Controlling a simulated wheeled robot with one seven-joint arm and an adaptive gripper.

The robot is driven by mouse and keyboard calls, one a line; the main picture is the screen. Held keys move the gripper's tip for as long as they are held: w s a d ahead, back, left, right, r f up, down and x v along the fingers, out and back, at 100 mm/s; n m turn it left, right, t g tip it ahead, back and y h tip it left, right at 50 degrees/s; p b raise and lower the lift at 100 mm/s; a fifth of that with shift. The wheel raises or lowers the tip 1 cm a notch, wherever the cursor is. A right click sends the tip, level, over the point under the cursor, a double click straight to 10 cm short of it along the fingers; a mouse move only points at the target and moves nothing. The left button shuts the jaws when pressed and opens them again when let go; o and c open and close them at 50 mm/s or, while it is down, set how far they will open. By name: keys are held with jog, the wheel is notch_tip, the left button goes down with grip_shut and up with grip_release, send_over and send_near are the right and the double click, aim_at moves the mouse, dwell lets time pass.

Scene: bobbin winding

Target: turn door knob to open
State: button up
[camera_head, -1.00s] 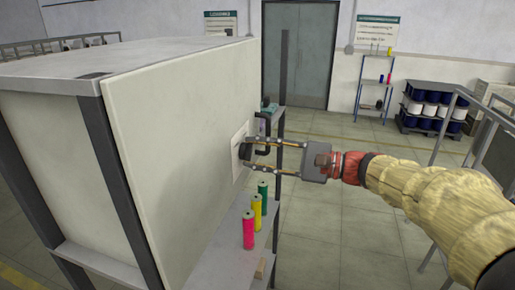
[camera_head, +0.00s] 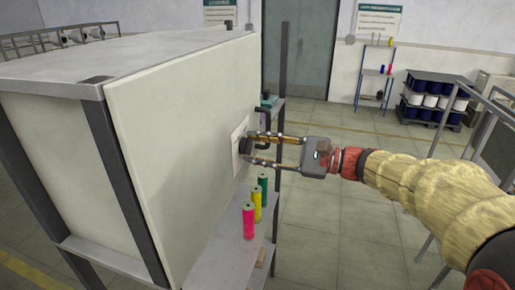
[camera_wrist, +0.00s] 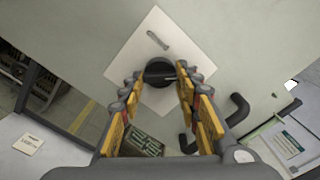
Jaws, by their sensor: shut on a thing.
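A black round knob (camera_head: 244,146) sits on a pale square plate (camera_head: 238,158) on the large off-white door panel (camera_head: 175,130) of a cabinet. In the wrist view the knob (camera_wrist: 159,72) lies between my fingertips, and the plate (camera_wrist: 140,48) appears as a diamond with a short grey bar near the knob. My gripper (camera_head: 250,147) is shut on the knob, one finger on each side. The panel looks flush with the cabinet front. A dark bent handle (camera_wrist: 238,108) stands out from the panel beside the gripper. The fingers partly hide the knob.
Pink (camera_head: 248,222), yellow (camera_head: 256,205) and green (camera_head: 263,186) spools stand on a grey shelf (camera_head: 225,250) below my gripper. A rail (camera_head: 490,130) stands at the right. A blue rack (camera_head: 375,75) is far back. The floor between is clear.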

jog(key=o, duration=1.2)
jog(key=shift+c, duration=0.2)
jog(key=v, duration=1.2)
